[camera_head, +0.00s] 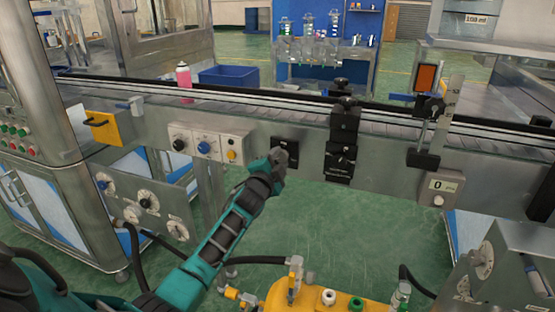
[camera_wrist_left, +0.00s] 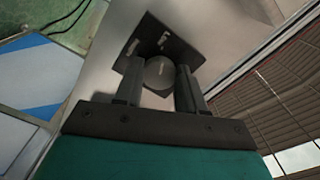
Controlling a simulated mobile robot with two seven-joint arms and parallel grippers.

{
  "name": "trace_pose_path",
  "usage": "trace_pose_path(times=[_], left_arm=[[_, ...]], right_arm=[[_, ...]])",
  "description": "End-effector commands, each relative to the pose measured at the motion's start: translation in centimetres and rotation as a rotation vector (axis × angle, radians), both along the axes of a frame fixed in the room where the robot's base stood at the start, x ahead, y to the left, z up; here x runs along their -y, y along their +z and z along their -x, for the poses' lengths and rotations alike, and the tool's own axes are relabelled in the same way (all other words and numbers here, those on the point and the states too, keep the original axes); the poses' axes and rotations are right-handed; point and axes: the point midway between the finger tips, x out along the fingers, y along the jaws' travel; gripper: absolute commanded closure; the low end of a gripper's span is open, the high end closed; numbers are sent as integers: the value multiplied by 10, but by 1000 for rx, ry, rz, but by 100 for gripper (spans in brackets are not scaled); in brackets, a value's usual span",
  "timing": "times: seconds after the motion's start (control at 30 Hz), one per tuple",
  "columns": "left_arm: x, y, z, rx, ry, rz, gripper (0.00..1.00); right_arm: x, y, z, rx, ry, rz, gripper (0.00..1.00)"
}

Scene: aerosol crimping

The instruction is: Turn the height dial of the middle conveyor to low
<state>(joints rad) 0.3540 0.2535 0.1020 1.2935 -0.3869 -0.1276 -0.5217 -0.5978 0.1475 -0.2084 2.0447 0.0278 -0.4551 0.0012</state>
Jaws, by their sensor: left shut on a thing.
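The middle conveyor (camera_head: 255,120) runs across the head view, with a black dial plate (camera_head: 290,144) on its front face. My left gripper (camera_head: 280,157) is at this plate, its arm reaching up from the lower left. In the left wrist view, the gripper (camera_wrist_left: 160,88) is shut on a round grey dial (camera_wrist_left: 159,72), one finger on each side of it. The dial stands on a dark square plate (camera_wrist_left: 180,42) with small marks. The dial's pointer setting cannot be read. My right gripper is not in view.
A control box (camera_head: 207,145) with several knobs is left of the dial plate, and a black clamp bracket (camera_head: 342,140) is to its right. A pink can (camera_head: 184,78) stands on the belt. A yellow unit (camera_head: 325,302) with fittings is at the bottom.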

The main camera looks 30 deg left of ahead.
Motion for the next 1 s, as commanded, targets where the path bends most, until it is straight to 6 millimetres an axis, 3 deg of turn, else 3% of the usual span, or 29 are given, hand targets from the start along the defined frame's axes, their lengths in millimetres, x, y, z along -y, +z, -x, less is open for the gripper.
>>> trace_pose_path(times=[0.67,0.7,0.93,1.0], left_arm=[[1,-1,0,13,0,60,91],[1,-1,0,13,0,60,58],[0,-1,0,13,0,59,36],[0,0,0,13,0,58,35]], right_arm=[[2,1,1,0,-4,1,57],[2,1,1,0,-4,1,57],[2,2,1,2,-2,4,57],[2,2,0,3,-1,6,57]])
